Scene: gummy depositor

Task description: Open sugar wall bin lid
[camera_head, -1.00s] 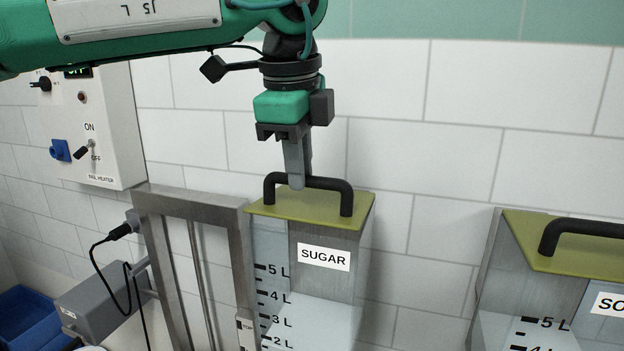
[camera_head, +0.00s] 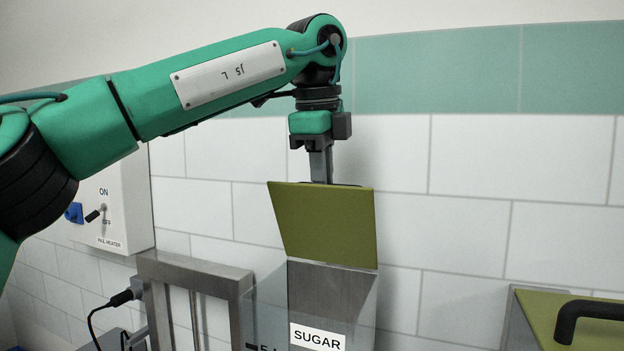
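The sugar wall bin (camera_head: 335,295) is a clear-fronted bin with a SUGAR label, low in the middle of the head view. Its olive-green lid (camera_head: 325,225) is tilted up, standing steeply above the bin's top, with its flat underside towards me. The bin's top opening shows below it. My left gripper (camera_head: 320,178) points down behind the raised lid. Its fingertips and the lid's black handle are mostly hidden by the lid, and the fingers look close together at the handle. My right gripper is not in view.
A second bin with an olive lid (camera_head: 545,312) and black handle (camera_head: 590,318) stands at the lower right, lid down. A steel frame (camera_head: 195,270) stands left of the sugar bin, and a white control box (camera_head: 120,205) hangs on the tiled wall.

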